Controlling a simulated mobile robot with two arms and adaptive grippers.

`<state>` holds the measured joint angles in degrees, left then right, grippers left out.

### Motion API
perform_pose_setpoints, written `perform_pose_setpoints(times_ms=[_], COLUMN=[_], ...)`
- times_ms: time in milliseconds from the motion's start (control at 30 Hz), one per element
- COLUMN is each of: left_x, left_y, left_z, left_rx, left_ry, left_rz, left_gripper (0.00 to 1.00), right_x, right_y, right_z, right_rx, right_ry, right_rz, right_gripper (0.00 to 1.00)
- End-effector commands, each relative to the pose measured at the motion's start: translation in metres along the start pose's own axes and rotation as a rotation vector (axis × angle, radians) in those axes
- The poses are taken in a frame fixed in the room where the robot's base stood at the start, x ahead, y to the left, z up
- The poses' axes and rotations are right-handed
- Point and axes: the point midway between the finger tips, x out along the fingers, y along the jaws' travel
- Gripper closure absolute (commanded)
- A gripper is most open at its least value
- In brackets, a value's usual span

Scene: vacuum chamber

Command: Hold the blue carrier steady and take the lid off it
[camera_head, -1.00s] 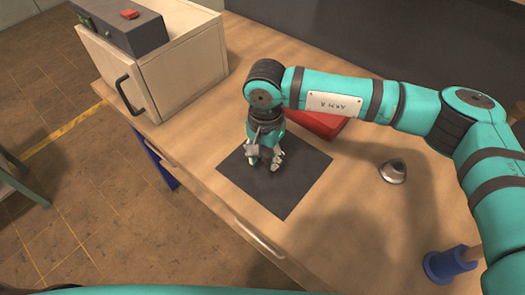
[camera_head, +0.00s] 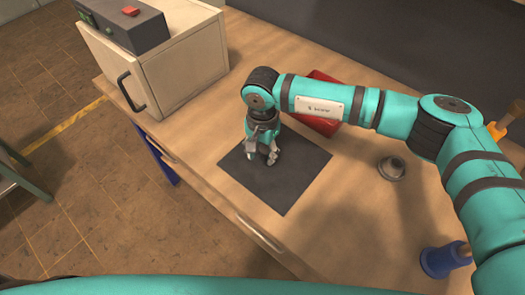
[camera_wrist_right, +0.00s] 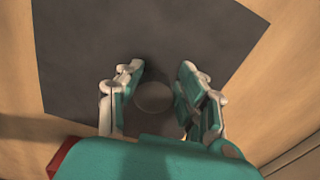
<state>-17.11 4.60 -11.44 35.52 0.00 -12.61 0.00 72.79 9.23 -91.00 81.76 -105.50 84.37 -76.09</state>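A blue flanged object (camera_head: 445,260) with a tan post stands at the lower right of the head view, partly behind my right arm; I cannot tell if it is the carrier. No lid can be made out for certain. My right gripper (camera_head: 270,158) points down over the dark mat (camera_head: 290,185). In the right wrist view my right gripper (camera_wrist_right: 161,68) has its fingers apart. A dark round thing (camera_wrist_right: 153,97) shows between them, with a gap on its left side; I cannot tell what it is. My left gripper is out of view.
A grey conical piece (camera_head: 391,168) stands right of the mat. A red box (camera_head: 318,125) lies behind my right forearm, partly hidden. A pale cabinet (camera_head: 170,75) with a dark control box (camera_head: 122,28) on top stands at the back left. The table's front right area is mostly clear.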

Motion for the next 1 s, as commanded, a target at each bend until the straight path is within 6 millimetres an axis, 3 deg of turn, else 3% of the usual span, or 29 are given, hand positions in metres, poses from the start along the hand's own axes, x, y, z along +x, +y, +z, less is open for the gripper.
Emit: perform_pose_setpoints(times_ms=[33,167,567,1000], left_x=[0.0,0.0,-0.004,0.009], left_y=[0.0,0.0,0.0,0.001], left_z=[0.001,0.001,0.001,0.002], left_rx=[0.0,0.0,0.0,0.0], left_ry=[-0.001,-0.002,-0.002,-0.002], left_rz=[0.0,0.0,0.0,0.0], left_gripper=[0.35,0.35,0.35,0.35], right_x=[0.0,0.0,-0.009,-0.097], right_y=[0.0,0.0,0.0,0.0], right_z=[0.0,0.0,-0.001,-0.001], right_rx=[0.0,0.001,0.001,0.001], right_ry=[0.0,0.0,0.001,0.003], right_rz=[0.001,0.001,-0.001,-0.001], right_gripper=[0.56,0.4,0.4,0.4])
